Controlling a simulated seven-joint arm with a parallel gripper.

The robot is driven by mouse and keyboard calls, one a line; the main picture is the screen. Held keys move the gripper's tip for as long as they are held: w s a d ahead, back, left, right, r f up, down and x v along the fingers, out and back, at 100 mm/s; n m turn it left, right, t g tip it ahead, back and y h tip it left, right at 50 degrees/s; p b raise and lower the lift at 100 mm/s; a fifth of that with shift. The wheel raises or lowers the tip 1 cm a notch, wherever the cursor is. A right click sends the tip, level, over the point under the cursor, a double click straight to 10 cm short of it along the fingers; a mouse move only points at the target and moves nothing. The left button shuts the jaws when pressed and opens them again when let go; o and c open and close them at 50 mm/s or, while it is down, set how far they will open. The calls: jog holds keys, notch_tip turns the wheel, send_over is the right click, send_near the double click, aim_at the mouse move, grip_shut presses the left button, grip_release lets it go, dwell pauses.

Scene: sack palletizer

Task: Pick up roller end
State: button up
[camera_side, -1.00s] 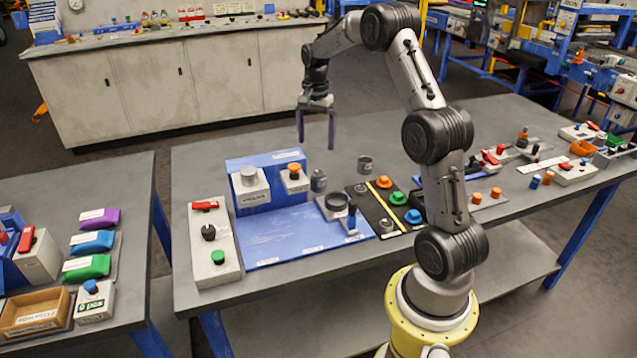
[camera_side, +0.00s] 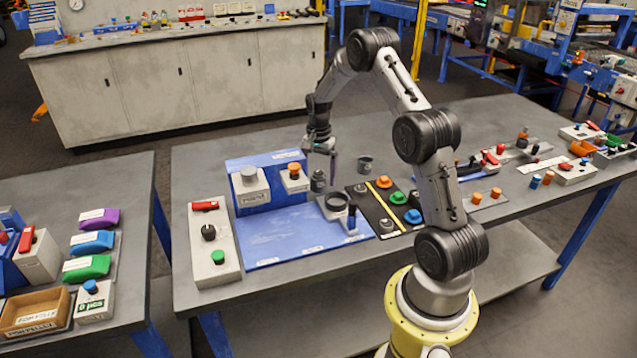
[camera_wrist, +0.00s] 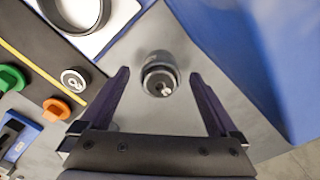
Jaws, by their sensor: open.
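A short grey cylinder with a dark collar, which looks like the roller end (camera_wrist: 160,72), stands upright on the bench beside the blue board. It also shows in the side view (camera_side: 318,182), just behind the ring fixture. My gripper (camera_wrist: 160,76) is open and empty, and the cylinder appears between its two dark fingers in the wrist view. In the side view my gripper (camera_side: 322,165) points down over the cylinder. I cannot tell whether the fingertips reach down beside it. A second grey cup-like cylinder (camera_side: 365,164) stands to the right.
The ring fixture (camera_side: 336,203) stands close in front. The blue board (camera_side: 290,240) has a raised back panel (camera_side: 240,170). A black mat (camera_side: 385,212) with orange, green and blue knobs lies to the right. Bare bench lies behind the cylinder.

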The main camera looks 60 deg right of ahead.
jog(key=shift+f, duration=0.65)
jog(key=shift+r, duration=0.1)
grip_shut()
